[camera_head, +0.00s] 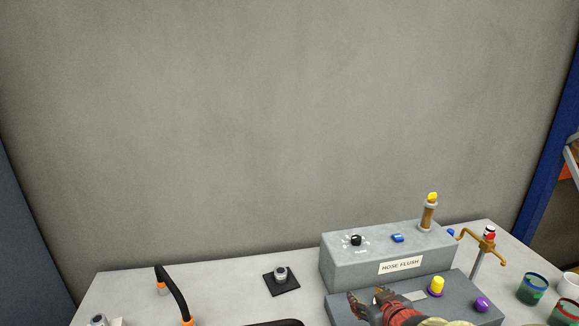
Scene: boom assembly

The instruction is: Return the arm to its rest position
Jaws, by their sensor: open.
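My gripper (360,304) is at the bottom of the view, with my red arm end (402,312) running off the lower edge. It is low in front of the grey hose flush box (345,274), over the lower grey panel (460,290). It holds nothing that I can see. The gap between its fingers is small in this view.
The box carries a black knob (356,240), a blue switch (398,238) and a yellow-topped post (428,213). The panel has yellow (437,285) and purple (481,304) knobs. A brass-handled stand (478,256) and cups (531,289) are right. A black hose (173,290) and pad (281,286) lie left.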

